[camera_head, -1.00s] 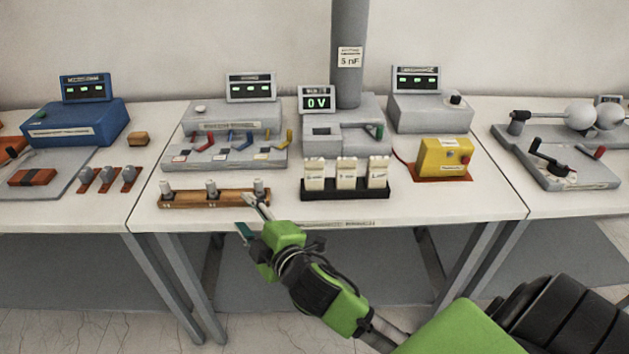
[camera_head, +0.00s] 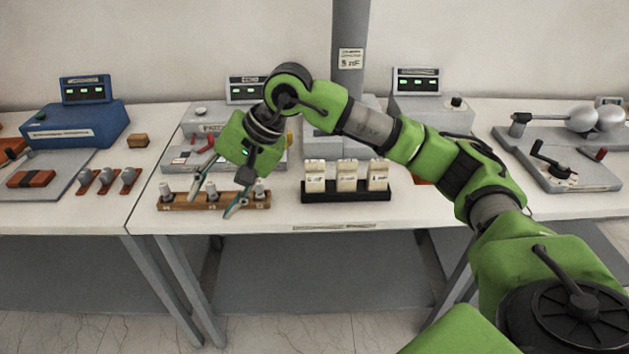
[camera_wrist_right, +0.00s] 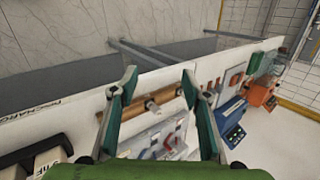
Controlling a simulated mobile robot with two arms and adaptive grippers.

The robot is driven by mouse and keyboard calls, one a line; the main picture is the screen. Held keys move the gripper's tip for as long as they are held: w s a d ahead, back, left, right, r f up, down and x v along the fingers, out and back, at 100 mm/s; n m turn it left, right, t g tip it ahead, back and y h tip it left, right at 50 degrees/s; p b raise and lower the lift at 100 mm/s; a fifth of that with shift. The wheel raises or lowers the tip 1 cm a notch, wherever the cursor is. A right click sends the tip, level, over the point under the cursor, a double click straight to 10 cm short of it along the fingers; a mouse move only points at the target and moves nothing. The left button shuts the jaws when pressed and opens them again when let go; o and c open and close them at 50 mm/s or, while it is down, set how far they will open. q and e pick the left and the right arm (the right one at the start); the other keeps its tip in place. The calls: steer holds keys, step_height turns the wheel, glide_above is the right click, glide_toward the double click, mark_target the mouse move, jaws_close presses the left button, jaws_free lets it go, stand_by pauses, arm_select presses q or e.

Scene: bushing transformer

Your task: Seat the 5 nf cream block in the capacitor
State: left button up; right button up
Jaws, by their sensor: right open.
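Three cream blocks stand upright in a black rack on the middle table: a left one (camera_head: 315,177), a middle one (camera_head: 347,177) and a right one (camera_head: 378,176). Their labels are too blurred to read surely. The grey capacitor column (camera_head: 349,90) rises behind them with a white label that appears to read 5 nF. My right gripper (camera_head: 214,192) is open and empty, pointing down over the wooden strip, left of the blocks. In the right wrist view its two fingers (camera_wrist_right: 160,95) are spread apart. My left gripper is out of view.
A wooden strip (camera_head: 178,204) with several grey-white pegs lies below my right gripper. The black rack (camera_head: 346,194) stands right of it. A lever panel behind is partly covered by my arm. The front strip of the table (camera_head: 290,218) is clear.

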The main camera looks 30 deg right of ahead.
steer(key=w+d+r+n+h, duration=0.1)
steer(key=d+h, duration=0.2)
steer(key=d, duration=0.4)
steer(key=w+d+r+h, duration=0.1)
steer(key=d+r+h, duration=0.1)
steer(key=d, duration=0.5)
steer(key=h, duration=0.4)
glide_toward(315, 162)
steer(key=p+x, duration=0.1)
steer(key=x, duration=0.4)
steer(key=shift+d, duration=0.2)
steer(key=p+x, duration=0.2)
steer(key=x, duration=0.3)
steer(key=shift+w+a+f+p, duration=0.1)
steer(key=shift+a+f+p, duration=0.1)
steer(key=shift+p, duration=0.1)
steer(key=shift+f, duration=0.2)
steer(key=shift+t, duration=0.3)
jaws_close()
steer(key=shift+w+r, duration=0.1)
